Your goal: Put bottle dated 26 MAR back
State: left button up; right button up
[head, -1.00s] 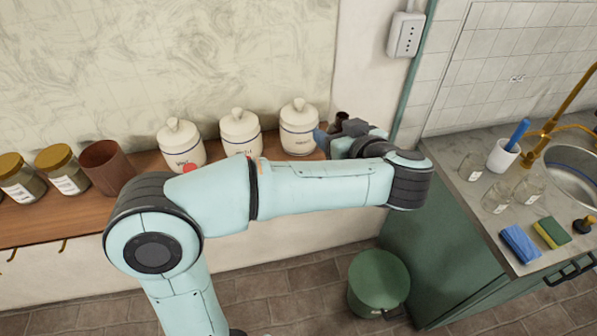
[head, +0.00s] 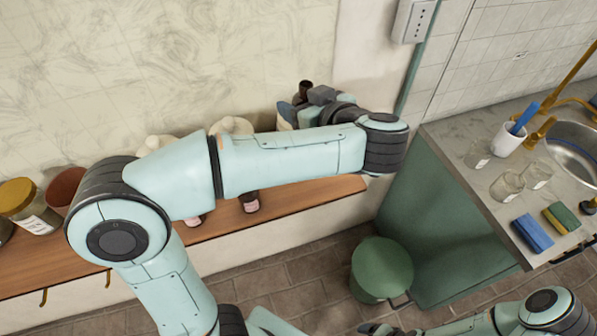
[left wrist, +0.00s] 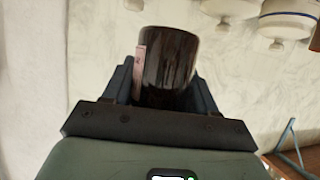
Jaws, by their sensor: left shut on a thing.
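My left gripper (head: 308,101) is shut on a dark brown bottle (head: 305,88). It holds the bottle in front of the wall, above the right part of the wooden shelf. In the left wrist view the bottle (left wrist: 168,62) is between the two fingers, with a sliver of pinkish label at its side; its date cannot be read. Two dark bottles with pinkish labels, one at left (head: 193,221) and one at right (head: 249,203), stand on the shelf, mostly hidden behind my left arm. My right arm shows at the lower right; its gripper (head: 382,329) is cut off by the bottom edge.
White canisters (head: 236,125) stand on the wooden shelf (head: 310,193), partly behind my arm. A gold-lidded jar (head: 30,207) and a brown cup (head: 66,186) are at left. The shelf's right end looks bare. A green bin (head: 382,268) is on the floor, beside the sink counter (head: 460,150).

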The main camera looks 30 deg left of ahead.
pick_arm(q)
jog(key=shift+s+f+b, duration=0.1)
jog(key=shift+f+b, duration=1.4)
jog(key=shift+f, duration=8.2)
pick_arm(e)
jog(key=s+f, duration=0.4)
jog(key=shift+s, duration=0.15)
pick_arm(q)
jog(key=shift+f, duration=0.15)
pick_arm(e)
jog(key=shift+f+g, duration=0.15)
jog(key=shift+g, duration=0.15)
pick_arm(q)
jog(key=o, duration=1.2)
jog(key=shift+c, duration=0.2)
pick_arm(e)
jog(key=shift+d, duration=0.1)
pick_arm(q)
jog(key=v, duration=1.2)
pick_arm(e)
jog(key=shift+s+f, duration=0.1)
jog(key=shift+s, duration=0.05)
pick_arm(q)
jog(key=shift+d, duration=0.15)
